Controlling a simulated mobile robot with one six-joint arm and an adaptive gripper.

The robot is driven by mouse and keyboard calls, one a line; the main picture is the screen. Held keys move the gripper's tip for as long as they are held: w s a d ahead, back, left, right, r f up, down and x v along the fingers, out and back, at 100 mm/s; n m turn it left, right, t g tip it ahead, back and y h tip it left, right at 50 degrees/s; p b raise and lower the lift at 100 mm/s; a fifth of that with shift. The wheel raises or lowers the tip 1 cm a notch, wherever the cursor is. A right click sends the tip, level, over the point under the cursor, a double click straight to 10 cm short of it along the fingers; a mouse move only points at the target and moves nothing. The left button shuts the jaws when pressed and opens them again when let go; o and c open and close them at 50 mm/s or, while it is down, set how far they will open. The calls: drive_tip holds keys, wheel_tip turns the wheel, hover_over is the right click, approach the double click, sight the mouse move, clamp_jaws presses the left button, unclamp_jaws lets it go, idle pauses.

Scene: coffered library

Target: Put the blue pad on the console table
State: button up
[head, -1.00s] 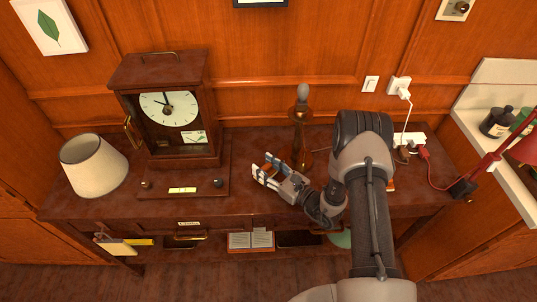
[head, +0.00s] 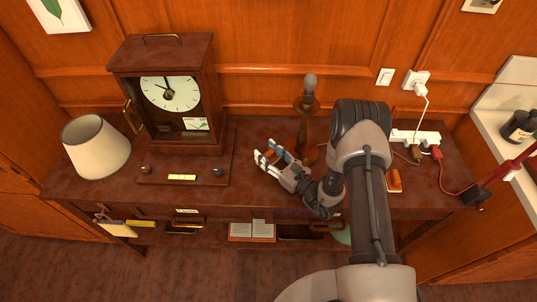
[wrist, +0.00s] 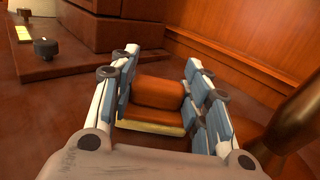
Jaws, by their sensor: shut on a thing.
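The console table (head: 80,190) is a long red-brown wooden table against the panelled wall. My gripper (head: 267,154) is low over the middle of its top, fingers pointing left and back. In the wrist view, my gripper (wrist: 161,70) is shut on an orange-brown block (wrist: 158,92) with a pale yellow lower layer. The block sits between the blue-faced fingers, close to the tabletop; I cannot tell whether it touches. The only blue I can make out here is on the finger faces; I see no separate blue pad.
A mantel clock (head: 170,95) and a cream lampshade (head: 96,147) stand left. A dark brass-brown post (head: 305,118) stands just right of my gripper. A white power strip (head: 415,137) and an orange object (head: 394,180) lie right. An open book (head: 252,231) shows below the top.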

drive_tip(key=shift+s+f, duration=0.2)
drive_tip(key=shift+f, duration=0.5)
drive_tip(key=o, duration=1.2)
drive_tip(key=shift+c, duration=0.2)
drive_tip(key=shift+r, duration=0.25)
drive_tip(key=p+v, duration=0.1)
drive_tip(key=v, duration=0.2)
drive_tip(key=p+v, duration=0.1)
drive_tip(key=v, duration=0.3)
drive_tip(key=r+p+v, duration=0.1)
drive_tip(key=v, duration=0.3)
drive_tip(key=shift+d, duration=0.3)
